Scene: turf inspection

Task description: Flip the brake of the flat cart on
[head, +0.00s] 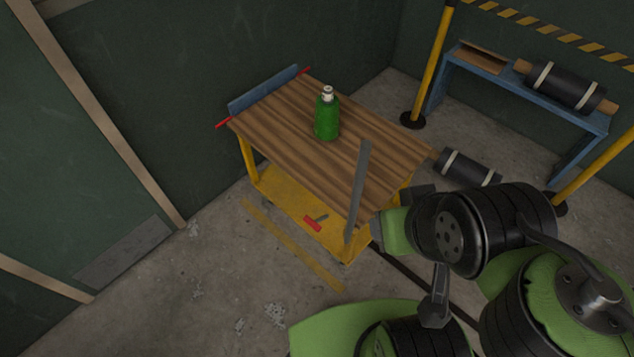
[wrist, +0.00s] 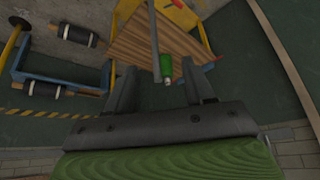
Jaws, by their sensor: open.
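The flat cart (head: 290,120) has a plank top, yellow legs and a yellow lower deck. A red piece with a small grey lever (head: 313,223), which looks like the brake, sits at the near side of the lower deck. A bit of red (wrist: 179,4) shows at the top edge of the wrist view. A green canister (head: 327,118) stands on the planks. A long grey bar (head: 358,185) stands across the cart's near right part. My gripper (wrist: 157,68) is open, with the bar and canister seen between its fingers. In the head view it is beside the cart's right corner, its fingers mostly hidden.
A blue bench (head: 520,95) bears a black strapped roll (head: 560,88); another roll (head: 468,167) is low beside it. Yellow posts (head: 432,65) with striped tape stand at the right. A blue panel (head: 265,90) edges the cart's far left. Floor at the left is mostly clear.

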